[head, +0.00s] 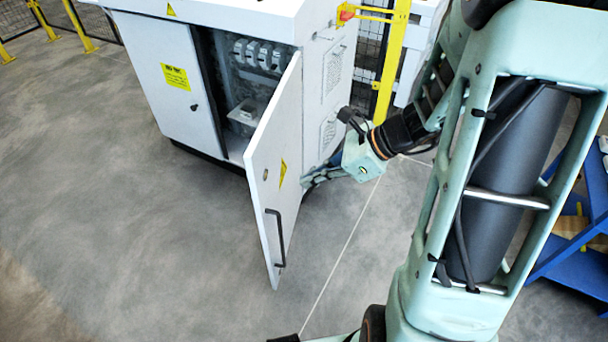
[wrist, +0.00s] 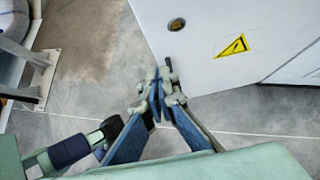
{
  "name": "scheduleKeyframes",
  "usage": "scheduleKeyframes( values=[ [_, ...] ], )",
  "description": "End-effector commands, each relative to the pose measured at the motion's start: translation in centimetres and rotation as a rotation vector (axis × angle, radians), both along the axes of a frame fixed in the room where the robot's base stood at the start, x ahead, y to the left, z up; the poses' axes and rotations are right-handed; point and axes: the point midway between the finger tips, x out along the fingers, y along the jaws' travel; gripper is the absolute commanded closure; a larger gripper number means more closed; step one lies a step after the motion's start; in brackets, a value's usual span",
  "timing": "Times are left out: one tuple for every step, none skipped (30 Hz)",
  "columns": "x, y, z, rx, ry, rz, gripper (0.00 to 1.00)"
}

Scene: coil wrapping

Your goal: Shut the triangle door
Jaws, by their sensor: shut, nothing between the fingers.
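The triangle door (head: 278,165) is a white panel on the cabinet's right side, standing wide open. Its outer face carries a yellow warning triangle, a small round lock and a dark bar handle (head: 277,238). In the wrist view the door (wrist: 205,65) fills the upper right, with its lock and triangle (wrist: 232,45) in sight. My gripper (wrist: 163,88) is shut and empty, its fingertips at the door's lower edge as pictured; contact is unclear. In the head view my gripper (head: 310,181) is on the outer-face side, close to the door's right edge.
The white cabinet (head: 155,75) has a shut left door with a yellow label. Its open bay (head: 250,95) shows grey parts inside. A yellow post (head: 391,60) stands behind my arm. A blue stand (head: 570,245) is at the right. The floor left of the door is clear.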

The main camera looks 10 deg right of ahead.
Motion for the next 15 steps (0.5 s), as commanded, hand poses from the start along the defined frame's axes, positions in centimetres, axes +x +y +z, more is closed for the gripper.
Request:
scheduleKeyframes(
  values=[
    [0.2,0.8,-1.1,0.001,0.003,0.003,1.0],
    [0.3,1.2,-1.6,0.001,0.003,0.004,1.0],
    [0.5,1.8,-2.3,0.002,0.004,0.003,1.0],
    [0.7,2.3,-2.8,0.002,0.005,0.004,1.0],
    [0.9,2.7,-3.2,0.002,0.004,0.003,1.0],
    [1.1,3.3,-3.9,0.0,0.004,0.004,1.0],
    [1.2,3.7,-4.3,0.001,0.003,0.004,1.0],
    [1.4,4.1,-4.8,0.0,0.004,0.004,1.0],
    [1.7,4.6,-5.3,0.001,0.003,0.003,1.0],
    [1.8,5.0,-5.7,0.001,0.003,0.004,1.0],
    [1.9,5.4,-6.1,0.0,0.004,0.002,1.0],
    [2.3,6.1,-5.7,-0.001,-0.001,0.004,1.0],
    [2.5,6.5,-5.6,-0.001,-0.002,0.005,1.0],
    [2.6,7.0,-5.6,-0.001,-0.002,0.005,1.0],
    [2.8,7.4,-5.5,-0.001,-0.001,0.003,1.0]
  ],
)
